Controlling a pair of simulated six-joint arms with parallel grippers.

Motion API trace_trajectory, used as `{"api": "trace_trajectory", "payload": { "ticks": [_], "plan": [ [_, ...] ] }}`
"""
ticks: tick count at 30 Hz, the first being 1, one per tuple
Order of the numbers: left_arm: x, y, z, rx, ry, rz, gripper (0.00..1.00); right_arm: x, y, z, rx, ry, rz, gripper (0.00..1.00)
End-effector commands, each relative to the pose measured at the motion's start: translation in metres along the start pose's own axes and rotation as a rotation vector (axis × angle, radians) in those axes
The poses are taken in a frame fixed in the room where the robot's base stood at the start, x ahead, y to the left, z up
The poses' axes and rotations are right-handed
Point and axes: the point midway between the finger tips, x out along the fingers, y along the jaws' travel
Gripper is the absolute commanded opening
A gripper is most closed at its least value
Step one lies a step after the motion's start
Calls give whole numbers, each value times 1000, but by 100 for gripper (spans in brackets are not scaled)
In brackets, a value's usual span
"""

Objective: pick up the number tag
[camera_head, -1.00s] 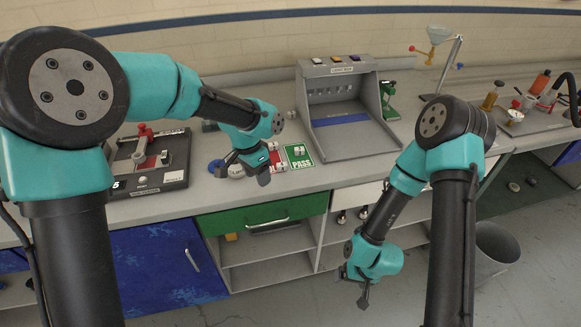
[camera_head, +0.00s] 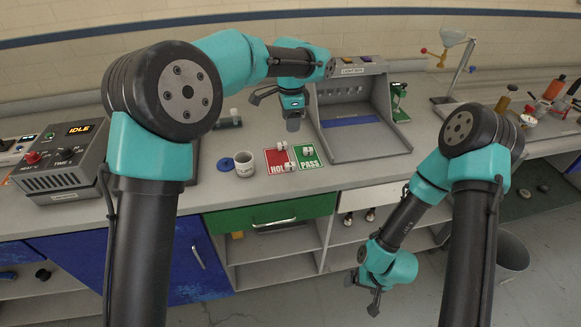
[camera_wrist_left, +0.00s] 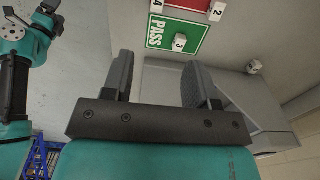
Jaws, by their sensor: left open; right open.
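Small white number tags lie on a red HOLD card (camera_head: 276,161) and a green PASS card (camera_head: 306,163) on the bench. One tag (camera_head: 308,151) sits on the PASS card; in the left wrist view it reads "3" (camera_wrist_left: 180,42). Tags reading "4" (camera_wrist_left: 158,4) and "2" (camera_wrist_left: 217,11) are at the red card, at that view's top edge. My left gripper (camera_head: 275,112) is open and empty, above and behind the cards. In its wrist view the open fingers (camera_wrist_left: 160,68) are apart from the tags. My right gripper (camera_head: 363,294) is open and empty, low in front of the bench.
A grey light box (camera_head: 365,140) stands close on the right. A control box reading IDLE (camera_head: 62,165) is at far left.

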Motion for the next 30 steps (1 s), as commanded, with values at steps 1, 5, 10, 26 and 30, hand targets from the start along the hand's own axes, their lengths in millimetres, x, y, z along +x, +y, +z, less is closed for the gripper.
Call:
{"api": "trace_trajectory", "payload": {
  "ticks": [1, 5, 10, 26, 30],
  "plan": [
    [5, 0, 0, 0, -1, 2, 53, 0, 0, 0, 0, 0, 0, 90],
    [24, 1, 0, 0, -2, 3, 53, 0, 0, 0, 0, 0, 0, 90],
    [53, 0, 1, 0, -2, 2, 53, 0, 0, 0, 0, 0, 0, 90],
    [118, 0, 1, -1, 0, 1, 53, 0, 0, 0, 0, 0, 0, 90],
    [118, 0, 0, -1, 0, 0, 53, 0, 0, 0, 0, 0, 0, 90]
  ]
}}
